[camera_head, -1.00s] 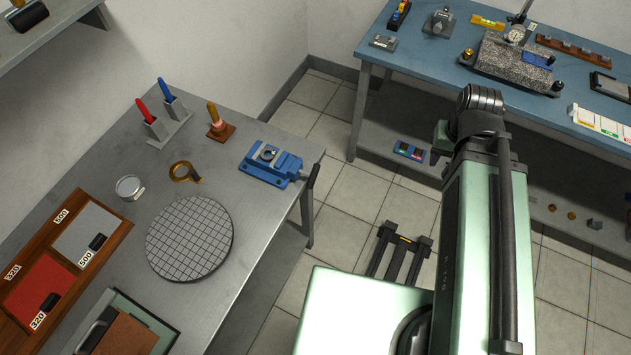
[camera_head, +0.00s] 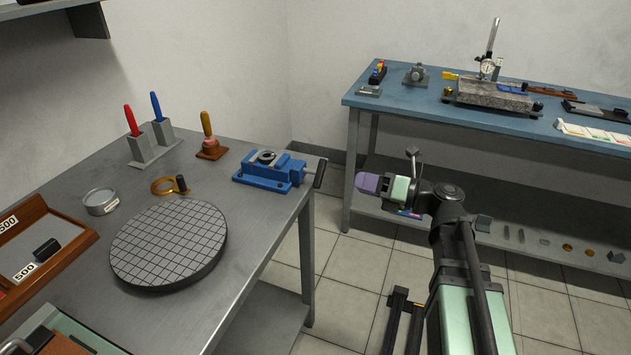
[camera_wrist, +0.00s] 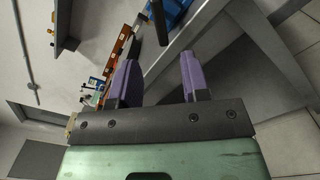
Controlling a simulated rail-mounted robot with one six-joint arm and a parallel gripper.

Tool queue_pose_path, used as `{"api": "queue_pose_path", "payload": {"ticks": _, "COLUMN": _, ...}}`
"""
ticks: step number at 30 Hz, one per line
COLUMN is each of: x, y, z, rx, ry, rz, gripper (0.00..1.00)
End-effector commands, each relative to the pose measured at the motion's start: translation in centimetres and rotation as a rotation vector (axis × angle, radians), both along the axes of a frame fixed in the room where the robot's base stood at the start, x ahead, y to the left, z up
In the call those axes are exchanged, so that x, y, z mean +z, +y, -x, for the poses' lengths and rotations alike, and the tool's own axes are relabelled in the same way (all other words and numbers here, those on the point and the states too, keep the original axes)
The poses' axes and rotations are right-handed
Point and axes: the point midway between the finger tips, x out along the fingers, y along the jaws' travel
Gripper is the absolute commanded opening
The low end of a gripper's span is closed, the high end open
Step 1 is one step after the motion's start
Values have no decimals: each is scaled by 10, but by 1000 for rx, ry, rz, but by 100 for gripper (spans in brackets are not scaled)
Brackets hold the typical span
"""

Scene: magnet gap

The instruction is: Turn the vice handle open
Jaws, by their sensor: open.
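The blue vice (camera_head: 262,178) stands near the right edge of the grey workbench, with a dark ring-shaped part on top. Its dark handle (camera_head: 319,173) sticks out past the bench edge on the right, tilted slightly from upright. My gripper (camera_head: 364,183) is to the right of the handle, apart from it, over the floor and pointing left. In the wrist view my gripper (camera_wrist: 157,72) has its two purple fingers spread with nothing between them. The dark handle (camera_wrist: 160,22) and a corner of the blue vice (camera_wrist: 172,10) show beyond the fingertips at the top.
A round gridded plate (camera_head: 170,242), a brass ring (camera_head: 165,186) and a wooden-handled tool (camera_head: 209,138) share the grey workbench (camera_head: 262,222) with the vice. A blue-topped table (camera_head: 415,105) with several instruments stands behind my arm. The gap between bench and table is open floor.

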Motion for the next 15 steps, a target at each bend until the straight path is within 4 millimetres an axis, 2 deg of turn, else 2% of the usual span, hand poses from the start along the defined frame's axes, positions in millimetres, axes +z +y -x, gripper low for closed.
{"api": "queue_pose_path", "payload": {"ticks": 5, "x": 0, "y": 19, "z": -7, "rx": 4, "ry": -1, "rz": 2, "gripper": 43}}
{"api": "queue_pose_path", "payload": {"ticks": 12, "x": -1, "y": 73, "z": -27, "rx": 5, "ry": -3, "rz": 3, "gripper": 43}}
{"api": "queue_pose_path", "payload": {"ticks": 15, "x": -1, "y": 89, "z": -33, "rx": 4, "ry": -3, "rz": 3, "gripper": 43}}
